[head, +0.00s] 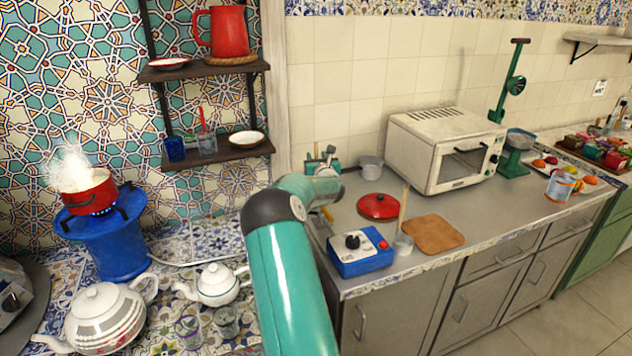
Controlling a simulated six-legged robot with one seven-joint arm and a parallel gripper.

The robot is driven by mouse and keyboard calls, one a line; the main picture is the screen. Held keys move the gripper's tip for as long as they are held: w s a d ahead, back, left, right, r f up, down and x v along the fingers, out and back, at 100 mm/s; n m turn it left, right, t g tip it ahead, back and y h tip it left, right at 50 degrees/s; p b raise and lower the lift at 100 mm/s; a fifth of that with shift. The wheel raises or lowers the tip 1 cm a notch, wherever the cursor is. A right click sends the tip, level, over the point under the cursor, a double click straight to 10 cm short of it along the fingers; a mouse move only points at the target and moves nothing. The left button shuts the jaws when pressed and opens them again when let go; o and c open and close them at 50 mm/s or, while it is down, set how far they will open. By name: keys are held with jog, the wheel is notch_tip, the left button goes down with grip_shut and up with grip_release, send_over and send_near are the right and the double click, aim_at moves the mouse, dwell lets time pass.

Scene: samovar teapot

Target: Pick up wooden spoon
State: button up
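A thin wooden handle (403,207), which looks like the wooden spoon, stands upright in a small grey-clear cup (402,245) on the grey counter. The spoon's lower end is hidden in the cup. My teal arm rises from the bottom and bends over the counter's left end, to the left of the cup. Small teal, dark and yellow parts show around the arm's far end, but I cannot make out my gripper's fingertips. The spoon stands clear of the visible arm.
A blue box with a black knob (360,252) stands left of the cup, and a wooden board (433,231) lies to its right. A red lid (379,206) lies behind. A white oven (445,150) stands farther back. The counter's front edge (450,255) is close.

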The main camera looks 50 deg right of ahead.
jog(key=shift+x, duration=1.45)
grip_shut()
